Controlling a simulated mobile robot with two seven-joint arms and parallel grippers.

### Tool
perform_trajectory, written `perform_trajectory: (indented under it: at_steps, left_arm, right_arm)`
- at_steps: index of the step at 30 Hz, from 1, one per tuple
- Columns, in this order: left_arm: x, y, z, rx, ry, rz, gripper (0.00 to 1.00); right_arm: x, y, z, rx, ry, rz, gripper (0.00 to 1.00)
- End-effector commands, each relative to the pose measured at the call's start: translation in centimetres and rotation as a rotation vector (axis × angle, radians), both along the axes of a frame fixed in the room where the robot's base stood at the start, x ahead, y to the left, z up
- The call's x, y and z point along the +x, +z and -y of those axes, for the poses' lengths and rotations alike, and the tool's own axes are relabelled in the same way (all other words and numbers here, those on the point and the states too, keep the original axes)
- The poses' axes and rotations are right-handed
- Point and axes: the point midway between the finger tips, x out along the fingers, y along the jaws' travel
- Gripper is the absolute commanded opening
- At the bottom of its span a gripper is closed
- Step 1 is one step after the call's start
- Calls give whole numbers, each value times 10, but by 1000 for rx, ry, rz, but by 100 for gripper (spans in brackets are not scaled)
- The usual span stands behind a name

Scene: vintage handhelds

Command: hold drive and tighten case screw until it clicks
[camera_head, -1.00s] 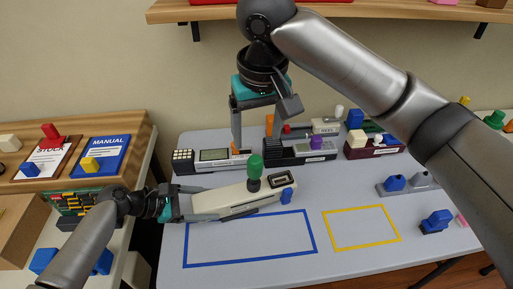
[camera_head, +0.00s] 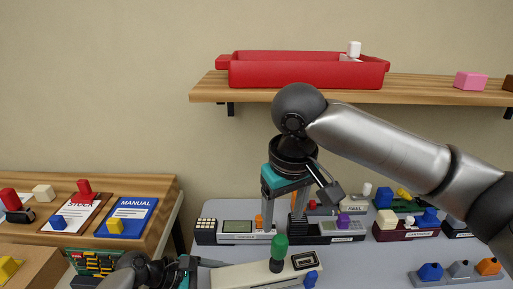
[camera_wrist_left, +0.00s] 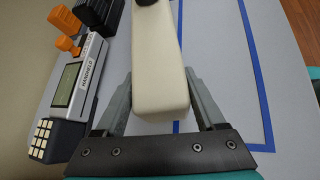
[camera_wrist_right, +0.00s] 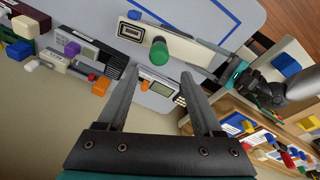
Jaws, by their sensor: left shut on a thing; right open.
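The drive is a long cream block (camera_head: 238,277) lying level over the table. It has a dark-framed socket (camera_head: 304,261) and a blue block (camera_head: 311,279) at its right end. A green knob (camera_head: 280,249), probably the case screw, stands upright on it; it also shows in the right wrist view (camera_wrist_right: 160,52). My left gripper (camera_head: 196,270) is shut on the drive's left end, and the left wrist view shows the cream body (camera_wrist_left: 160,60) between its fingers. My right gripper (camera_head: 284,226) is open and empty, pointing down near the knob, apart from it. Its fingers (camera_wrist_right: 160,76) frame the knob's direction.
Handheld consoles (camera_head: 237,228) stand in a row behind the drive. A socket block with coloured pegs (camera_head: 459,273) is at right. A red tray (camera_head: 305,74) sits on the wall shelf (camera_head: 440,89). A side table (camera_head: 175,190) at left holds a blue manual (camera_head: 128,213).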

Motion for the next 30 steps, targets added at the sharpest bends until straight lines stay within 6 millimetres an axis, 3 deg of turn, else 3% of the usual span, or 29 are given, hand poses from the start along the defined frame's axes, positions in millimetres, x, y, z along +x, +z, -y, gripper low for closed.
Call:
perform_trajectory:
  at_steps: [1, 10, 21, 30]
  left_arm:
    - [-10, -16, -3, 26, -11, -28, 0]
    - [-10, -16, -3, 26, -11, -28, 0]
    - [-10, -16, -3, 26, -11, -28, 0]
    - [-10, -16, -3, 26, -11, -28, 0]
  right_arm:
    - [1, -5, 1, -8, 23, 1, 68]
    - [4, -25, 2, -15, 80, -2, 68]
    - [13, -76, 1, -14, 79, -4, 68]
    - [18, -100, 0, -14, 79, 0, 68]
